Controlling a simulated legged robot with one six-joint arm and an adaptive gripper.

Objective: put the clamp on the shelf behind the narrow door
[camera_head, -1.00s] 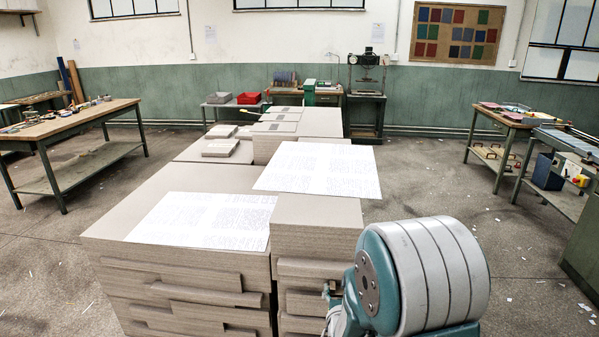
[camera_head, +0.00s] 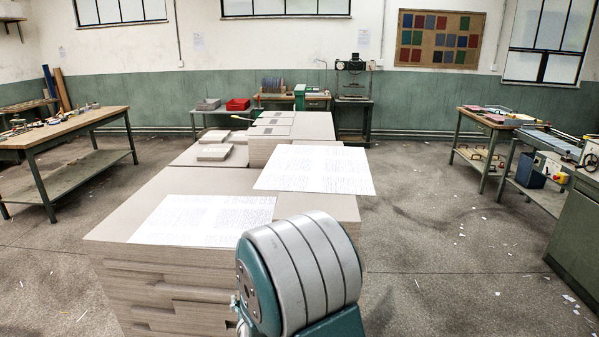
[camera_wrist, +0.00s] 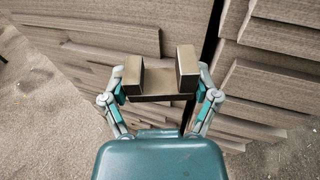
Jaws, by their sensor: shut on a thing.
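My gripper (camera_wrist: 158,92) is in the wrist view, its two jointed teal and grey fingers shut on a brownish U-shaped piece, which I take as the clamp (camera_wrist: 157,98). Two upright blocks rise from a low crossbar. The piece is held close to the layered side of a greyboard stack (camera_wrist: 110,38); I cannot tell whether they touch.
A large greyboard stack with printed sheets (camera_head: 205,219) stands just ahead. A workbench (camera_head: 70,128) is at left, a table (camera_head: 488,122) and a green cabinet (camera_head: 578,235) at right. Shelving and a press (camera_head: 352,85) stand at the back wall. Floor right of the stack is open.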

